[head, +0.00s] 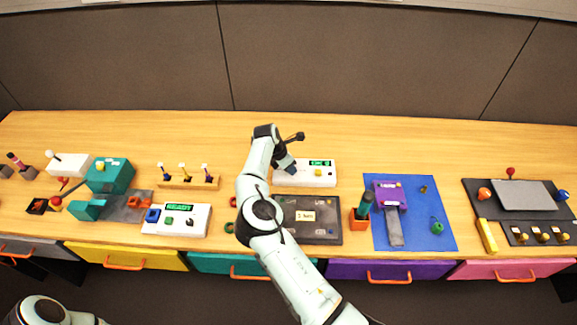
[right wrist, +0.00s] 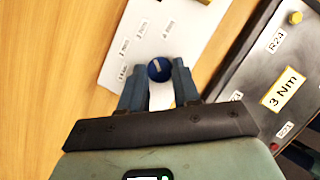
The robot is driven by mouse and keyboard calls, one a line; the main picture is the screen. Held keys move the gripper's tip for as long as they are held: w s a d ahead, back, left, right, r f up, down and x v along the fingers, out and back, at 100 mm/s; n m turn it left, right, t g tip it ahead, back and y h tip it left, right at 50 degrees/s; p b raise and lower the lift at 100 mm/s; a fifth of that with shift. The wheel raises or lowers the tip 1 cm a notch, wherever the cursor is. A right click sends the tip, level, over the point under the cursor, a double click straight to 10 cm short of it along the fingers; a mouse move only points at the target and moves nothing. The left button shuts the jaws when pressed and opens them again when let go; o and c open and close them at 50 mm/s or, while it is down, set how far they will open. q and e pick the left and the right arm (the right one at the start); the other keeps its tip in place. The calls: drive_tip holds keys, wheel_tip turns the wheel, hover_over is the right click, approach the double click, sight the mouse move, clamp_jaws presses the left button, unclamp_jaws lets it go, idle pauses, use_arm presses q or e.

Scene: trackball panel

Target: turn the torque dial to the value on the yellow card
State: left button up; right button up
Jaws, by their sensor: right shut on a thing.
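The torque dial (right wrist: 159,69) is a round blue knob with a pale mark, on a white panel (right wrist: 150,40) with small printed Nm labels around it. In the right wrist view it sits between the blue fingertips of my right gripper (right wrist: 158,80), which is shut on it. In the head view my right gripper (head: 289,168) is at the left end of the white panel (head: 318,180) and hides the dial. The yellow card (right wrist: 284,90) reads "3 Nm"; it also shows in the head view (head: 305,216). My left gripper is out of view.
The card lies on a dark board (head: 325,235) in front of the white panel. A green display (head: 320,162) is on the panel, too small to read. A blue mat (head: 430,215) with a purple device (head: 390,194) is to the right. Another white panel (head: 190,220) stands left.

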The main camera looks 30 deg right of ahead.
drive_tip(key=o, duration=1.1)
drive_tip(key=shift+c, duration=0.2)
drive_tip(key=v, duration=1.3)
drive_tip(key=shift+r, duration=0.2)
drive_tip(key=shift+s, duration=0.1)
